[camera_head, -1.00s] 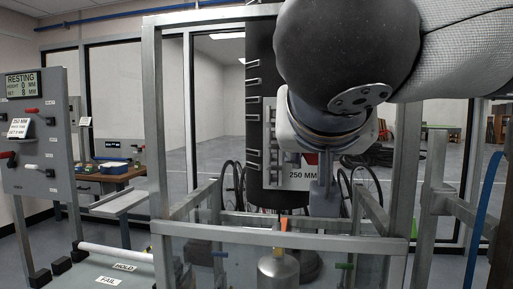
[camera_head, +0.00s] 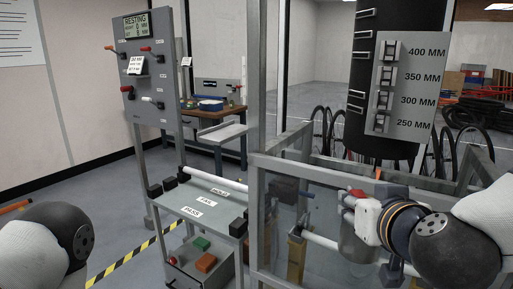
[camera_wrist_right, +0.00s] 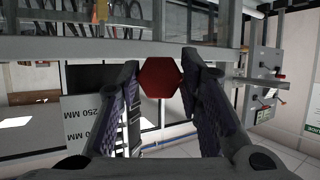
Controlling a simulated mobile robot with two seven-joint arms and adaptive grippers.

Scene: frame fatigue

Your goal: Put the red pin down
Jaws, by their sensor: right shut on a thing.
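The red pin (camera_wrist_right: 160,77) has a six-sided red head, seen end-on in the right wrist view between my right gripper's dark ribbed fingers (camera_wrist_right: 161,92). My right gripper (camera_head: 350,201) is shut on it in front of the metal frame, and a bit of the pin's red (camera_head: 357,193) shows in the head view. The rest of the pin is hidden. The slotted plate (camera_head: 402,88) marked 250 to 400 MM is on the black column above and behind the gripper. My left arm shows at the lower left; its gripper is out of the picture.
A small grey table (camera_head: 190,194) with FAIL and PASS labels and a white roller stands left of the frame (camera_head: 340,181). Floor at left is open.

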